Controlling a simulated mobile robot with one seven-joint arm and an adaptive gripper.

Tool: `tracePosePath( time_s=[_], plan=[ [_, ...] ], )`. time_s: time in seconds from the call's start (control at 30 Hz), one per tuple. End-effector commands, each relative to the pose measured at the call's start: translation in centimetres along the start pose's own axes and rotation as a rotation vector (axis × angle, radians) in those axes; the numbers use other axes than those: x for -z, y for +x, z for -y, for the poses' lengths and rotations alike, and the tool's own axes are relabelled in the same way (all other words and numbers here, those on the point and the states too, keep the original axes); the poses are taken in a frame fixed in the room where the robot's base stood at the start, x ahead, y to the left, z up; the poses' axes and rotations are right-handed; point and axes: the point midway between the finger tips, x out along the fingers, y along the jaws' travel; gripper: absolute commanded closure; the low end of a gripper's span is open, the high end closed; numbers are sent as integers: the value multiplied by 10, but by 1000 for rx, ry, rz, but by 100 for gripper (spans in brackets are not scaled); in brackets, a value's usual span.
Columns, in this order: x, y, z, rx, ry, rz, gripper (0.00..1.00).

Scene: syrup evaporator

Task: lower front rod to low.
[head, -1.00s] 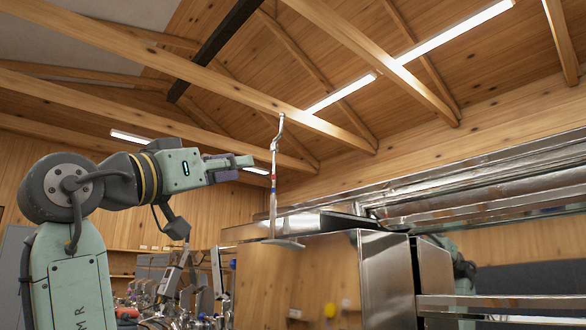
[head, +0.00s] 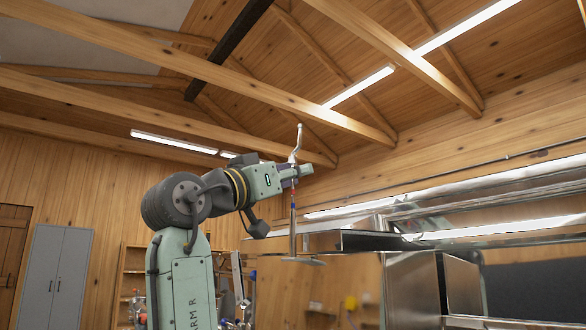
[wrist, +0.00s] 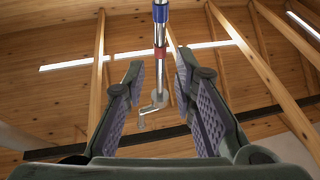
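The front rod (head: 293,215) is a thin upright metal rod with red and blue bands and a bent crank handle (head: 299,143) at its top. It rises from a flat plate (head: 304,261) beside the evaporator. My gripper (head: 303,171) is level with the rod's upper part, below the handle, and its near finger hides a short piece of rod. In the wrist view my gripper (wrist: 160,62) is open, and the rod (wrist: 160,35) shows between the two fingers with space on both sides. I cannot tell exactly how deep it sits between them.
The shiny metal evaporator (head: 412,285) fills the lower right, with long metal pans or ducts above it. A grey cabinet (head: 57,275) and shelves stand by the back wall. Wooden beams and strip lights are overhead. The air left of the rod is free apart from my arm.

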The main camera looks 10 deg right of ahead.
Motion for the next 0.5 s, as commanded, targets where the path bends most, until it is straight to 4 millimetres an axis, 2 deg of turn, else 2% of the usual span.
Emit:
tracePosePath(
  time_s=[0.2,0.5],
  plan=[
    [0,0,0,0,0,0,76],
    [0,0,0,-1,0,0,96]
  ],
)
